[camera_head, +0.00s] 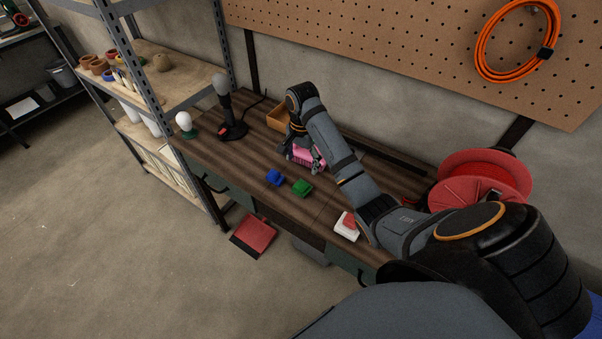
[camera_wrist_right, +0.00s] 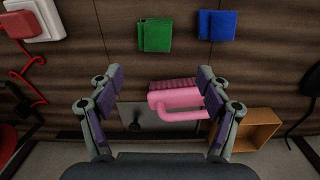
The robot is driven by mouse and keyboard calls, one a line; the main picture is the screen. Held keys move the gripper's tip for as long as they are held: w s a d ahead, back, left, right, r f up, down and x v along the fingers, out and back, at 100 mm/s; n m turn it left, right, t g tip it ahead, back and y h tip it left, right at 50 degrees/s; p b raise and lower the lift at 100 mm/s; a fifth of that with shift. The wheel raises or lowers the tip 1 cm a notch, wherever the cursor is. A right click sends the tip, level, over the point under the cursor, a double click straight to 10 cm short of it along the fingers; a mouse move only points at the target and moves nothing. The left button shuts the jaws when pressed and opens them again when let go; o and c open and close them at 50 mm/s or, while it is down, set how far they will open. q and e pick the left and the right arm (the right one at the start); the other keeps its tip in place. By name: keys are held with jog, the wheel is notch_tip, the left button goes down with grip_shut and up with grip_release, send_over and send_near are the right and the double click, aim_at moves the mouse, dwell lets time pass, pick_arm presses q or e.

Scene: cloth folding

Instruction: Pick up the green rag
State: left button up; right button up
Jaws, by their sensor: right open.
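The green rag (camera_head: 302,187) lies folded on the wooden workbench, just right of the blue rag in the head view. In the right wrist view the green rag (camera_wrist_right: 155,35) lies flat at the top, beyond my fingertips. My right gripper (camera_head: 303,160) is open above the bench, behind the green rag and apart from it. In the right wrist view my right gripper (camera_wrist_right: 160,76) shows its fingers spread wide, with a pink-handled brush (camera_wrist_right: 178,98) below and between them. My left gripper is not in view.
A blue rag (camera_head: 275,177) lies beside the green one. A white and red object (camera_head: 346,229) is near the front edge. A black lamp (camera_head: 232,128) and an orange-brown box (camera_head: 277,118) stand farther back. A red reel (camera_head: 470,180) is at the right.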

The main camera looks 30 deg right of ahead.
aim_at(304, 184)
jog(key=f+b, duration=0.1)
jog(key=s+f+b, duration=0.1)
jog(key=shift+s+a+f+b, duration=0.1)
jog(key=shift+a+b, duration=0.2)
jog(key=shift+b, duration=0.05)
notch_tip(304, 184, down, 3)
jog(key=b, duration=0.2)
jog(key=shift+b, duration=0.35)
jog(key=shift+w+d+f, duration=0.1)
jog(key=shift+w, duration=0.15)
jog(key=shift+f, duration=0.15)
jog(key=shift+s+f+b, duration=0.15)
jog(key=shift+f+b, duration=0.4)
jog(key=shift+b, duration=0.3)
jog(key=f, duration=0.3)
jog(key=shift+d+f, duration=0.2)
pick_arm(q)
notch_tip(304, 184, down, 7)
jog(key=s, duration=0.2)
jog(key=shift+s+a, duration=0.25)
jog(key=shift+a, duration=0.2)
pick_arm(e)
jog(key=c, duration=0.5)
